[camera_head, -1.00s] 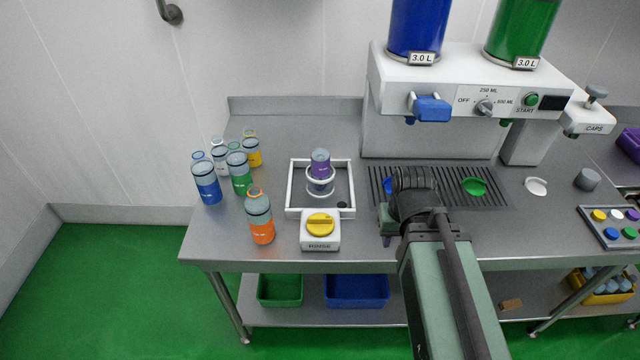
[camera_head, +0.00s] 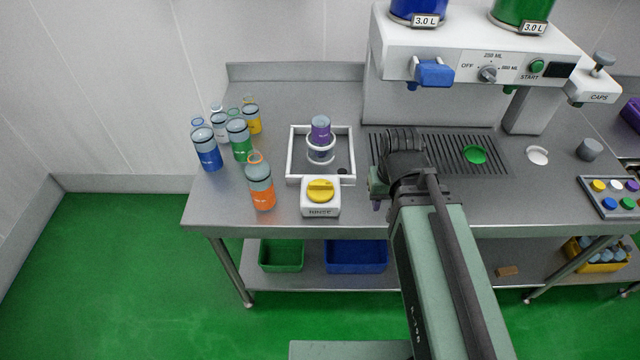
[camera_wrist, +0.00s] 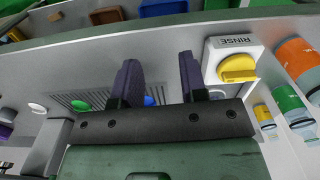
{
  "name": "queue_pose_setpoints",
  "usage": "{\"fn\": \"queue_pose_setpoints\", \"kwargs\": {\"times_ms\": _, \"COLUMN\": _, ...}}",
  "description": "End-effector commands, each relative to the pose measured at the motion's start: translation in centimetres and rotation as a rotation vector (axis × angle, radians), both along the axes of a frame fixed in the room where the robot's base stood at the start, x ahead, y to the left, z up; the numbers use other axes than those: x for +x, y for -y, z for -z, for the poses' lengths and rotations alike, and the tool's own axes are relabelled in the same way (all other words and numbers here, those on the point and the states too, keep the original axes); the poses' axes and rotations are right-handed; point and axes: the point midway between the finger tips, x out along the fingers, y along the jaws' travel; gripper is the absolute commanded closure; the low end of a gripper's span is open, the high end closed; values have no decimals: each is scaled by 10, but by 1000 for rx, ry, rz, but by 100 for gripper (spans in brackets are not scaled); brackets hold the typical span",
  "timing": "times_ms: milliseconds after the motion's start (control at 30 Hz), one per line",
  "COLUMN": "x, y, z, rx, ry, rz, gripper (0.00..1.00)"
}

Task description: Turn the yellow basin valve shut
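The yellow valve (camera_head: 320,190) is a round knob with a raised grip bar, on a white block labelled RINSE at the front of the basin. The bar lies roughly left to right in the head view. The basin (camera_head: 293,160) has a white rim, and a purple-banded bottle (camera_head: 320,131) stands upright in its ring. My gripper (camera_head: 377,198) is right of the valve, apart from it. In the wrist view my gripper (camera_wrist: 160,78) has its two dark fingers spread with nothing between them, and the valve (camera_wrist: 238,68) is right of them.
An orange bottle (camera_head: 261,188) stands close left of the valve, with several more bottles behind it. A drip grate (camera_head: 440,146) and the dispenser (camera_head: 470,58) are behind and right of my arm. The table's front edge is just before the valve.

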Motion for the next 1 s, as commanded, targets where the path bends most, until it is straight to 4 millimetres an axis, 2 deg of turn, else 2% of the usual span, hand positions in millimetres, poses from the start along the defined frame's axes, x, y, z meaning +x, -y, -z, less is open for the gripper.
{"fn": "queue_pose_setpoints", "kwargs": {"times_ms": 67, "x": 34, "y": -37, "z": -9, "rx": 0, "ry": 1, "rz": -103, "gripper": 61}}
{"fn": "queue_pose_setpoints", "kwargs": {"times_ms": 100, "x": 57, "y": -64, "z": -13, "rx": 1, "ry": 1, "rz": -243, "gripper": 61}}
{"fn": "queue_pose_setpoints", "kwargs": {"times_ms": 133, "x": 70, "y": -81, "z": -14, "rx": 0, "ry": 1, "rz": -365, "gripper": 61}}
{"fn": "queue_pose_setpoints", "kwargs": {"times_ms": 200, "x": 94, "y": -113, "z": -16, "rx": 0, "ry": 1, "rz": -641, "gripper": 61}}
{"fn": "queue_pose_setpoints", "kwargs": {"times_ms": 300, "x": 120, "y": -144, "z": -17, "rx": 0, "ry": 0, "rz": -1015, "gripper": 61}}
{"fn": "queue_pose_setpoints", "kwargs": {"times_ms": 400, "x": 134, "y": -148, "z": -16, "rx": 1, "ry": 0, "rz": -1302, "gripper": 61}}
{"fn": "queue_pose_setpoints", "kwargs": {"times_ms": 533, "x": 132, "y": -147, "z": -16, "rx": 2, "ry": 1, "rz": -1492, "gripper": 61}}
{"fn": "queue_pose_setpoints", "kwargs": {"times_ms": 767, "x": 131, "y": -147, "z": -7, "rx": 1, "ry": 1, "rz": -1513, "gripper": 61}}
{"fn": "queue_pose_setpoints", "kwargs": {"times_ms": 867, "x": 131, "y": -147, "z": 8, "rx": 1, "ry": 1, "rz": -1512, "gripper": 61}}
{"fn": "queue_pose_setpoints", "kwargs": {"times_ms": 1000, "x": 131, "y": -147, "z": 41, "rx": 1, "ry": 1, "rz": -1510, "gripper": 61}}
